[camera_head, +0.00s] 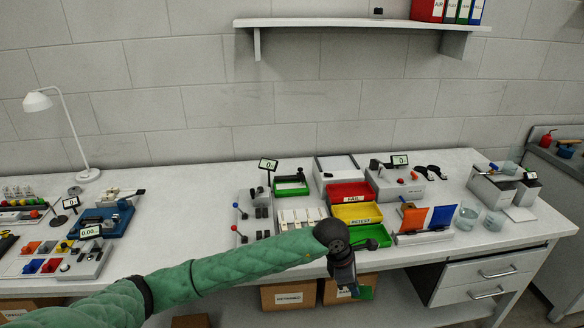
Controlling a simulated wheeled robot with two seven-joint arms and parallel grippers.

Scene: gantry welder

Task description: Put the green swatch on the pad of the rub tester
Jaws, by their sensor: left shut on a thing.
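My left gripper (349,285), at the end of the green-sleeved arm, points down in front of the bench's front edge. It is shut on the green swatch (366,292), which shows only in part beside the fingers. An orange swatch (414,221) and a blue swatch (442,216) stand in a light rack (422,237) on the bench. A grey device with a small display (399,160) stands behind them; I cannot tell for sure that it is the rub tester, and no pad is clear. My right gripper is not in view.
Red (341,188), yellow (345,212) and green (378,233) trays stand at mid-bench, the green one partly behind my arm. Glass beakers (467,217) stand right of the rack. A lamp (88,174) and instruments stand at left.

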